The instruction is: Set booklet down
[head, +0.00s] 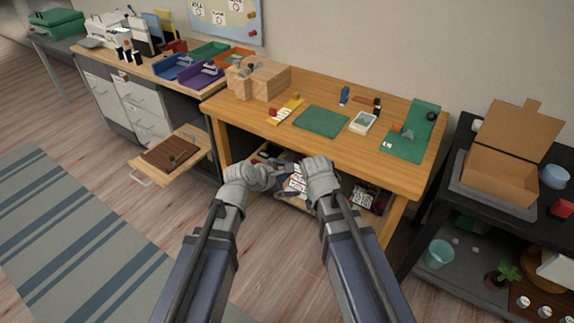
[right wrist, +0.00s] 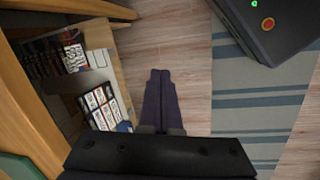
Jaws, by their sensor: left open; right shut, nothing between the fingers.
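A booklet (head: 297,181) with a white cover and rows of dark print shows under the desk's front edge, partly hidden by my right wrist. In the right wrist view a printed booklet (right wrist: 100,104) lies flat in the open shelf or drawer space. My left gripper (head: 287,182) is open just left of the booklet, its dark fingers beside it; contact cannot be made out. My right gripper (right wrist: 160,73) is shut and empty, over bare floor to the right of the booklet. In the head view it is hidden behind my wrist.
Another printed item (head: 363,196) lies under the desk, farther right. A pulled-out drawer (head: 195,160) juts out at left. The floor in front is clear.

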